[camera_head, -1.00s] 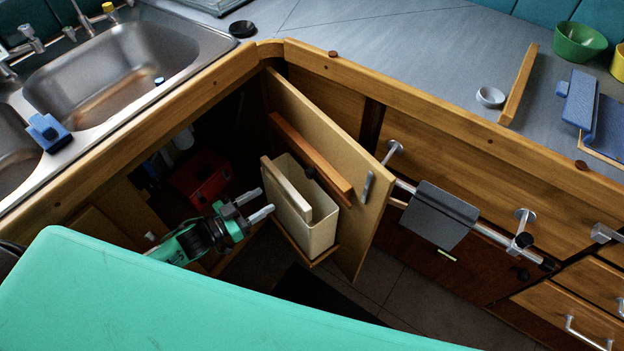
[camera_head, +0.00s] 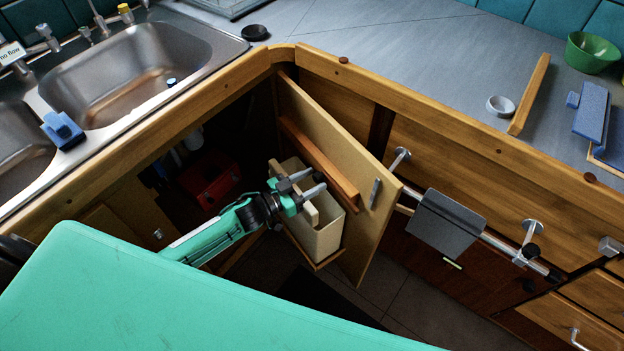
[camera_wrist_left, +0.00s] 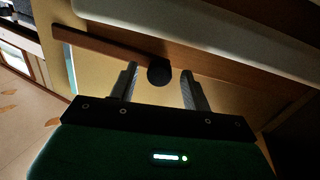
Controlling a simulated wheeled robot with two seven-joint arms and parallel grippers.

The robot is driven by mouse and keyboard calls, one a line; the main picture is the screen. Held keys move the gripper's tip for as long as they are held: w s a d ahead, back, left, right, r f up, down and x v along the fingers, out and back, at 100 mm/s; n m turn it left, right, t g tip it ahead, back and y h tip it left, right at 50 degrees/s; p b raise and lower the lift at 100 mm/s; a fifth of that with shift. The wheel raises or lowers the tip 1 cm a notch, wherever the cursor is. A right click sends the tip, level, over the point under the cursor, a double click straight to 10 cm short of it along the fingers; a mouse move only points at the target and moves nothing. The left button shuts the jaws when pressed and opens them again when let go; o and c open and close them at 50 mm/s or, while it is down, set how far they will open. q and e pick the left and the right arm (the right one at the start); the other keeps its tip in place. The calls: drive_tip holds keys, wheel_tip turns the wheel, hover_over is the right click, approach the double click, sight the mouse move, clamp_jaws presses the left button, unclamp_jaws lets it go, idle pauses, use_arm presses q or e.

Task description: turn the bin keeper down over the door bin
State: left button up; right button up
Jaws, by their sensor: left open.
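The cream door bin (camera_head: 322,238) stands on a ledge on the inner side of the open cabinet door (camera_head: 365,228). The bin keeper, a reddish-brown wooden bar (camera_head: 325,166), lies slanted along the door above and behind the bin. My left gripper (camera_head: 312,183) is open over the bin's top, its fingers pointing towards the door and the bar. In the left wrist view a round black knob (camera_wrist_left: 159,72) is between the open fingers, in front of the bar (camera_wrist_left: 105,47). I cannot tell whether the fingers touch it. In the head view the gripper hides the knob. My right gripper is out of view.
A red box (camera_head: 210,175) sits inside the dark cabinet left of the bin. The wooden counter edge (camera_head: 270,62) runs above the door. A rail with a grey plate (camera_head: 446,222) is on the cabinet front to the right.

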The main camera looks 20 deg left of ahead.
use_arm(q)
drive_tip(key=shift+w+d, duration=0.2)
drive_tip(key=shift+w, duration=0.05)
clamp_jaws()
